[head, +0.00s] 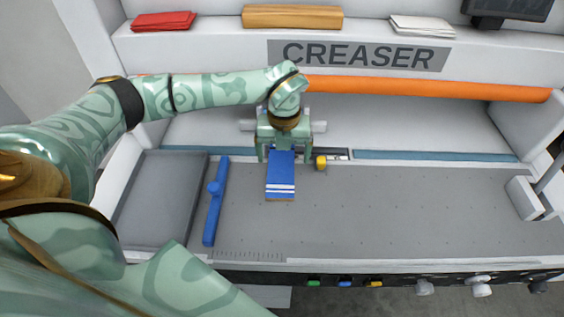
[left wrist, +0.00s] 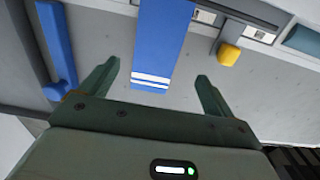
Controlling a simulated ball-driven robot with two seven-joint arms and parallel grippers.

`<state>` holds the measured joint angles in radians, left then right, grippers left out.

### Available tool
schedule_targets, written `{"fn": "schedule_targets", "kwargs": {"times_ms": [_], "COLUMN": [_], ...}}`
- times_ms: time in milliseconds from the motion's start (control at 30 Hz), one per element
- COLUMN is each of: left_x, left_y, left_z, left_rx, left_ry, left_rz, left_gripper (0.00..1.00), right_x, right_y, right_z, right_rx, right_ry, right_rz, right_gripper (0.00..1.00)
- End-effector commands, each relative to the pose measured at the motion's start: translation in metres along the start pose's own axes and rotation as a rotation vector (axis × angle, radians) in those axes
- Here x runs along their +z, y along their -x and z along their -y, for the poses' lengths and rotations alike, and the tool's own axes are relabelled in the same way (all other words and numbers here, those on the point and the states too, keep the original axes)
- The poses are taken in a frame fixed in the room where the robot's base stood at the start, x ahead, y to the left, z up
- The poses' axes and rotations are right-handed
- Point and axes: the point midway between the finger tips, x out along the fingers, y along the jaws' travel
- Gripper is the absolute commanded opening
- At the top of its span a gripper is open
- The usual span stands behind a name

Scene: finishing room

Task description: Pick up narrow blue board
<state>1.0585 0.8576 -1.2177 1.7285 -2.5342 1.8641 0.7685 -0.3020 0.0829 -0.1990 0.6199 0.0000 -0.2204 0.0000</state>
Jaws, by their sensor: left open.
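The narrow blue board (head: 281,178) lies on the grey bed of the creaser, with two white stripes near its front end. In the left wrist view the board (left wrist: 163,45) shows between the two fingers, with a gap on each side. My left gripper (head: 287,157) is open over the board's back part, its fingers on either side of it. The gripper (left wrist: 158,72) holds nothing. The arm hides part of the board's back end in the head view. My right gripper is not in view.
A blue bar with a knob (head: 212,205) stands left of the board. A small yellow block (head: 320,162) is close to the right finger. An orange roller (head: 430,88) crosses behind. The grey bed (head: 400,210) is clear to the right.

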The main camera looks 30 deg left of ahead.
Motion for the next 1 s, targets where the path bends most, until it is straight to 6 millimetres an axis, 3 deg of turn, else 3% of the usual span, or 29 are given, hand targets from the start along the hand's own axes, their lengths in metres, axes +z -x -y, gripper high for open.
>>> {"fn": "schedule_targets", "kwargs": {"times_ms": [167,400,700,900,1000], "left_x": [-0.001,-0.002,-0.001,-0.001,-0.001], "left_y": [-0.015,-0.053,-0.059,-0.059,-0.059], "left_z": [-0.002,-0.006,-0.006,-0.006,-0.006], "left_rx": [0.001,0.0,-0.001,-0.001,-0.001], "left_ry": [-0.001,-0.001,-0.002,-0.002,-0.002], "left_rz": [-0.001,-0.001,0.002,0.002,0.002], "left_gripper": [0.89,0.89,0.89,0.4,0.36], "right_x": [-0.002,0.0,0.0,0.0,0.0], "right_y": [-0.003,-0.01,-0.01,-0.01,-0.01], "right_z": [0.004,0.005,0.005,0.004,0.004], "right_rx": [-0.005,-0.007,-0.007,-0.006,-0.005], "right_ry": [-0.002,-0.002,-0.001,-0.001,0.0], "right_rz": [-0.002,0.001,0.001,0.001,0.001], "right_gripper": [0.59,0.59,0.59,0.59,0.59]}}
